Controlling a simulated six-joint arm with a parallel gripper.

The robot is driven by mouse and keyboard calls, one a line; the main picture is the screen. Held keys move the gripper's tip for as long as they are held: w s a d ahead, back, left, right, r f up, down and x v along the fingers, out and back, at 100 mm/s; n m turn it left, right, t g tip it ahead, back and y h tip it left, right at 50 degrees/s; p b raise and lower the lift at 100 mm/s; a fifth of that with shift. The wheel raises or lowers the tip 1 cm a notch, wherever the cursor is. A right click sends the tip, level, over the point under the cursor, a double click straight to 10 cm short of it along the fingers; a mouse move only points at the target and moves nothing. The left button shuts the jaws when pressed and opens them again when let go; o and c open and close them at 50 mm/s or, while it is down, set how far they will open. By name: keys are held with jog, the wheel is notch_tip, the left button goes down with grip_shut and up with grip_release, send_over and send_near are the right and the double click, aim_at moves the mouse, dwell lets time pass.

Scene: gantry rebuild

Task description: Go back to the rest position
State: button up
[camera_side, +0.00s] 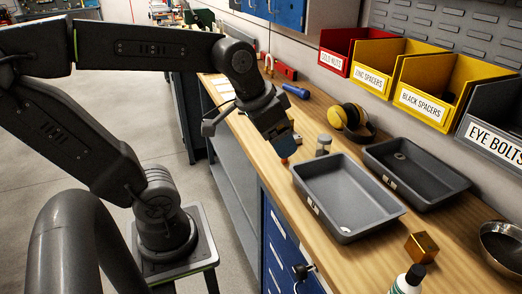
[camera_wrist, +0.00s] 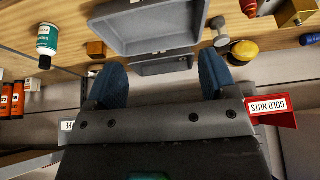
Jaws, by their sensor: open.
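My gripper (camera_side: 284,150) hangs above the wooden bench in the side view, left of the grey tray and near a small jar. In the wrist view its two blue fingers stand wide apart, and my gripper (camera_wrist: 160,65) is open with nothing held between them. An orange-brown bit (camera_side: 284,161) shows just below the fingertips in the side view; I cannot tell whether it touches them. My arm reaches across from the left, bent down at the wrist.
A light grey tray (camera_side: 330,184) and a dark tray (camera_side: 440,185) lie on the bench. Around them are the jar (camera_side: 323,146), yellow earmuffs (camera_side: 352,116), a flashlight (camera_side: 296,91), a brass block (camera_side: 421,248), a bottle (camera_side: 408,281) and a bowl (camera_side: 502,246). Labelled bins (camera_side: 425,103) line the wall.

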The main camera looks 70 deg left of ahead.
jog(key=s, duration=0.1)
jog(key=s+d+f, duration=0.1)
jog(key=s+d, duration=0.1)
jog(key=s, duration=0.1)
jog(key=shift+d+f, duration=0.25)
